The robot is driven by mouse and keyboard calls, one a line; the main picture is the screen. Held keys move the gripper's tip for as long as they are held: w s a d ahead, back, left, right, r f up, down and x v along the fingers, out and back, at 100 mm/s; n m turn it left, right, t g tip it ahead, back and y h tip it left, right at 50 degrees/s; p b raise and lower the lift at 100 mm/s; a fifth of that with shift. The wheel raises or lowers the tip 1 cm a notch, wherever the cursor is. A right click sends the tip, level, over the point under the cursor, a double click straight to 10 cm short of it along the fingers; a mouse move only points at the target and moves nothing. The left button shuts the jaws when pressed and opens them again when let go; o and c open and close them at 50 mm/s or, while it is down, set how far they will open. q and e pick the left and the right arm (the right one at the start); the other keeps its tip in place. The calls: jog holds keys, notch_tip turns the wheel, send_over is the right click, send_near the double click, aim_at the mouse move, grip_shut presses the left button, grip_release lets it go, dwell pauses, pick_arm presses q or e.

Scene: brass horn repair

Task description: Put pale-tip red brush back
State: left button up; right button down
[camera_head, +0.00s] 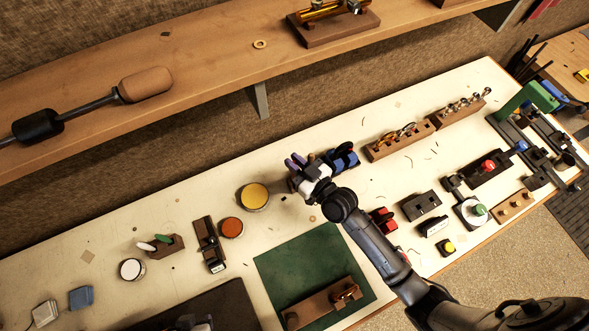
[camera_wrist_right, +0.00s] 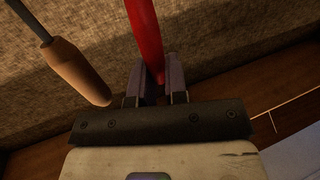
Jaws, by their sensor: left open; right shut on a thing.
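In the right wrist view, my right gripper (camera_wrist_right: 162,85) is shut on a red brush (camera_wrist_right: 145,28). Its red handle runs up from between the fingers and out of the top of the view; no pale tip shows. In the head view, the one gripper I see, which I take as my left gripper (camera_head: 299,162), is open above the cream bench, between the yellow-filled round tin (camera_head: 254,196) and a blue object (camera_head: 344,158). No red brush shows in its fingers. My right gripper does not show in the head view.
A wooden-handled tool (camera_wrist_right: 80,72) is left of the red brush, before a brown fabric wall. A wooden shelf (camera_head: 205,55) runs above the bench. A green mat (camera_head: 290,262), an orange-red round tin (camera_head: 231,228) and wooden racks (camera_head: 399,143) occupy the bench.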

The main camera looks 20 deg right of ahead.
pick_arm(q)
jog(key=shift+f+b, duration=0.5)
pick_arm(e)
jog(key=shift+f, duration=1.95)
pick_arm(q)
jog(key=shift+d, duration=0.1)
pick_arm(e)
jog(key=shift+f, duration=0.1)
pick_arm(q)
jog(key=shift+f, duration=0.15)
pick_arm(e)
jog(key=shift+f, duration=0.15)
jog(key=c, duration=1.1)
grip_release()
jog(key=shift+c, duration=0.2)
